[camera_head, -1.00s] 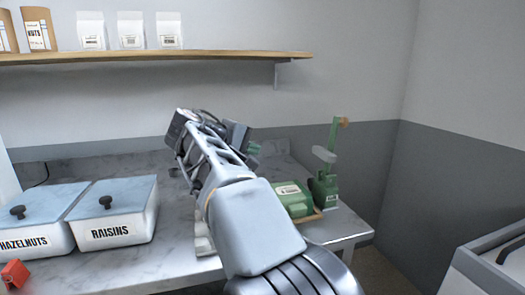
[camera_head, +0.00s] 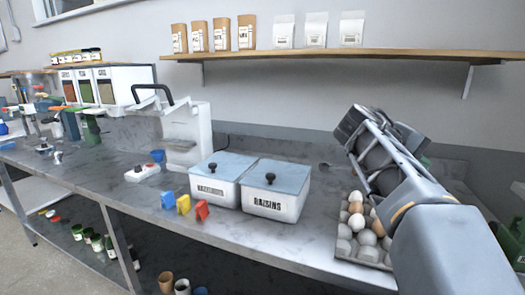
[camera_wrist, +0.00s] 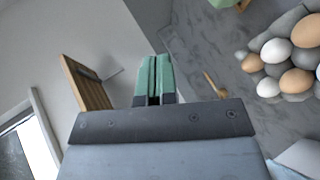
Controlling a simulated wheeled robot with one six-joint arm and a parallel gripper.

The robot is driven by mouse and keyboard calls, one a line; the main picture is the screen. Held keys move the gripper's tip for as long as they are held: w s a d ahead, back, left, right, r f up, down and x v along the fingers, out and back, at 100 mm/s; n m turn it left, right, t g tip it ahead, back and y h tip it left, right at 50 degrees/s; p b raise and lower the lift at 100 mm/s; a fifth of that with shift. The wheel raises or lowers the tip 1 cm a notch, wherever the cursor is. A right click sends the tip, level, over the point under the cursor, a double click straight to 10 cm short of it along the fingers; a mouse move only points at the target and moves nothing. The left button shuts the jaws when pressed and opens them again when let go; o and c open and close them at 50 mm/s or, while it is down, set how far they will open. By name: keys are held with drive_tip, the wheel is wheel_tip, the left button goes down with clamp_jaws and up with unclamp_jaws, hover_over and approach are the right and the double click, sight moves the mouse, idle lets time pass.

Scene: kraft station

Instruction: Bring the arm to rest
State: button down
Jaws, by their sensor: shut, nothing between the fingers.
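My arm reaches in from the right of the head view, raised over the right end of the marble counter (camera_head: 300,235). My gripper's fingers are mostly hidden behind the wrist in the head view. In the wrist view my gripper (camera_wrist: 153,80) shows two green fingers side by side, shut with nothing held. The fingers point toward the wall and the wooden shelf, clear of any object.
An egg tray (camera_head: 343,246) with brown and white eggs sits just below my arm; the eggs (camera_wrist: 275,50) also show in the wrist view. A raisins bin (camera_head: 275,203) stands left of it. A wooden shelf (camera_head: 400,56) with bags runs above. A white machine (camera_head: 190,140) stands further left.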

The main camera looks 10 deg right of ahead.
drive_tip(key=a+f+n+t+y+p, duration=0.1)
drive_tip(key=a+f+t+y+p, duration=0.2)
drive_tip(key=a+f+y+p, duration=0.7)
drive_tip(key=s+a+f+y+p, duration=0.2)
drive_tip(key=s+a+p, duration=0.5)
drive_tip(key=a, duration=0.6)
drive_tip(key=shift+s+a+f+y, duration=0.25)
drive_tip(key=shift+s+y, duration=0.25)
drive_tip(key=shift+s, duration=0.2)
